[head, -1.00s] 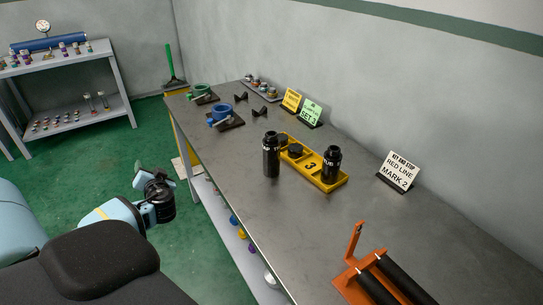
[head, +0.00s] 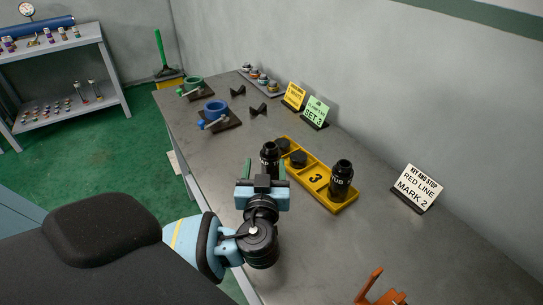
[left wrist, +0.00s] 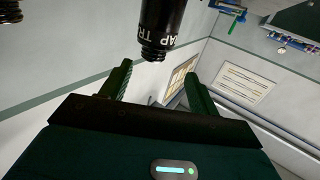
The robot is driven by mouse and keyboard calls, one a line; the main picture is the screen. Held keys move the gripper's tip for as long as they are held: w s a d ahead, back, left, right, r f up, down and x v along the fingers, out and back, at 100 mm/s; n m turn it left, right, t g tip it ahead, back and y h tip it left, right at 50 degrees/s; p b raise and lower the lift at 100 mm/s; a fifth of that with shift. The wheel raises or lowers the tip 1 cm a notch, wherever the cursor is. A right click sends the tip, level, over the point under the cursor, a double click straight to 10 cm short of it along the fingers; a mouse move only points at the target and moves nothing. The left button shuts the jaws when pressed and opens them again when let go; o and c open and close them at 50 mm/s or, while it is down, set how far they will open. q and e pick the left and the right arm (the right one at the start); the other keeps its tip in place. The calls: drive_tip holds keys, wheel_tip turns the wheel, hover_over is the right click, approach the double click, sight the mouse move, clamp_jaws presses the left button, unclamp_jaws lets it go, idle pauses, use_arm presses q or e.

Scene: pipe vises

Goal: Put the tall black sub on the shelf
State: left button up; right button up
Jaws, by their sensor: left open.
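A black cylinder with a narrower neck (head: 269,150) stands on the bench beside the yellow tray, its lower part hidden behind my left gripper (head: 265,167). In the left wrist view a black cylinder with white lettering that seems to read "TRAP" (left wrist: 160,28) shows at the top, beyond the open fingers. A second black cylinder with white lettering that seems to end in "UB" (head: 341,182) stands in the tray's near end. I cannot tell which shelf is meant; a grey rack (head: 110,62) stands far left.
The yellow tray (head: 317,178), marked 3, also holds low black pieces (head: 298,159). Blue (head: 215,111) and green (head: 193,84) vises stand farther back. Signs stand along the wall side, including "RED LINE MARK 2" (head: 418,187). An orange stand (head: 378,290) is at the near edge.

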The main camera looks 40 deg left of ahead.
sight(270, 153)
use_arm(q)
drive_tip(key=shift+w, duration=0.3)
drive_tip(key=shift+s, duration=0.1)
use_arm(e)
drive_tip(key=shift+w+a, duration=0.15)
drive_tip(key=shift+w, duration=0.05)
use_arm(q)
drive_tip(key=shift+r, duration=0.15)
drive_tip(key=shift+w+a, duration=0.1)
drive_tip(key=shift+w, duration=0.15)
drive_tip(key=shift+x, duration=0.95)
drive_tip(key=shift+w+a+p, duration=0.15)
drive_tip(key=shift+w+p, duration=0.15)
drive_tip(key=shift+w, duration=0.05)
drive_tip(key=x, duration=0.3)
drive_tip(key=shift+w+p, duration=0.3)
drive_tip(key=shift+w+a+f, duration=0.15)
drive_tip(key=shift+w+f, duration=0.1)
drive_tip(key=shift+w, duration=0.2)
use_arm(e)
drive_tip(key=shift+w+r, duration=0.35)
drive_tip(key=shift+r, duration=0.35)
